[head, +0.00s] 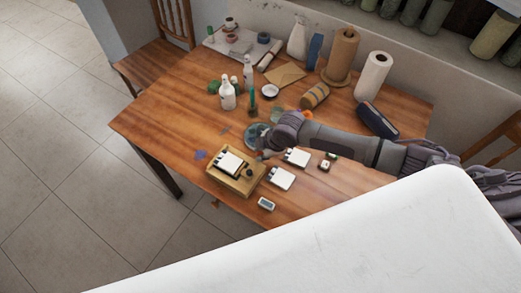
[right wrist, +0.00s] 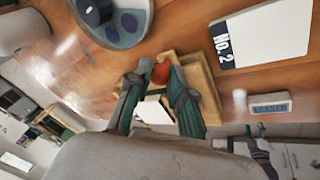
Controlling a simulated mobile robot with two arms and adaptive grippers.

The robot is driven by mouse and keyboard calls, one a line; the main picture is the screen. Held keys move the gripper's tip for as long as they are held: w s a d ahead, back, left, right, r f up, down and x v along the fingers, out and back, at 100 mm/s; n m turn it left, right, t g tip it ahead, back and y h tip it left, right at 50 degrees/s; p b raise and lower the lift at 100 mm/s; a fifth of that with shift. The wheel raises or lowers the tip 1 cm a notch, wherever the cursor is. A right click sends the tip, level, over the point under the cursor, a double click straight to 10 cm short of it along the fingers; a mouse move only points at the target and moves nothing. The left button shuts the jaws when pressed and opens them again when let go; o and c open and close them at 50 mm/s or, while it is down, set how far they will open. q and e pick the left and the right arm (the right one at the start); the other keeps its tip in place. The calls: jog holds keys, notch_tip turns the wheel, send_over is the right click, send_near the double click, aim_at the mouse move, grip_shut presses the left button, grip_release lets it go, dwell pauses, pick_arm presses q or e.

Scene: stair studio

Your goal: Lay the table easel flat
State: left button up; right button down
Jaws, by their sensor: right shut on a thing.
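The table easel (head: 251,187) is a light wooden, box-like frame near the table's front edge, with a white card and dark fittings on top. It looks low in the head view; I cannot tell its exact tilt. My right gripper (head: 264,152) reaches in from the right to its far right edge. In the right wrist view, the green-grey fingers of the right gripper (right wrist: 154,88) are shut on part of the easel (right wrist: 197,82), with a small red-orange thing by the tips. The held part is mostly hidden by the fingers. My left gripper is not in view.
White cards (head: 281,179) and a small display device (head: 266,203) lie right of the easel. A round grey-blue palette (head: 254,132) is behind it. White bottles (head: 227,94) and paper rolls (head: 372,76) stand farther back.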

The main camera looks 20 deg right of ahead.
jog(key=shift+s+d+f, duration=0.15)
jog(key=shift+s+f, duration=0.15)
jog(key=shift+f, duration=0.05)
jog(key=c, duration=1)
grip_release()
jog(key=shift+w+r, duration=0.1)
jog(key=shift+r, duration=0.15)
jog(key=shift+r, duration=0.25)
jog(key=v, duration=1.1)
jog(key=shift+d+r, duration=0.1)
jog(key=shift+d, duration=0.05)
